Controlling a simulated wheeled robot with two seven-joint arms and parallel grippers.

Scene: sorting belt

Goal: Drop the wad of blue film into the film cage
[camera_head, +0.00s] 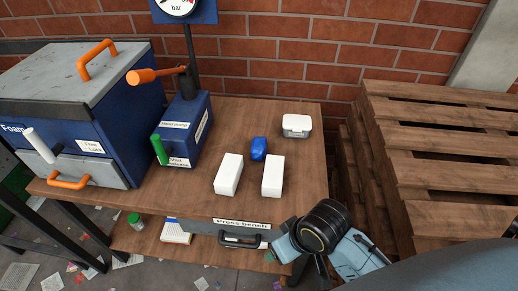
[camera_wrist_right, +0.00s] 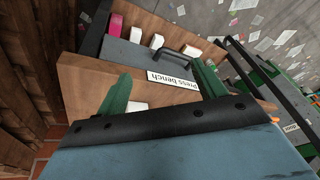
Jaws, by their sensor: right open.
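The wad of blue film (camera_head: 259,148) lies on the wooden bench top (camera_head: 205,130) in the head view. It sits between and slightly behind two white blocks, the left block (camera_head: 229,174) and the right block (camera_head: 272,176). My right gripper (camera_head: 288,242) is by the bench's front right corner, in front of the blocks and apart from the film. In the right wrist view its green fingers (camera_wrist_right: 162,88) are spread with nothing held. I cannot make out the blue film there. The film cage does not show in either view. My left gripper is not in view.
A small white-lidded tub (camera_head: 296,125) stands at the back right of the bench. A blue press (camera_head: 187,128) with an orange lever and a large blue foam box (camera_head: 75,110) stand left. A drawer handle (camera_head: 240,240) juts from the front. Wooden pallets (camera_head: 440,150) are stacked right.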

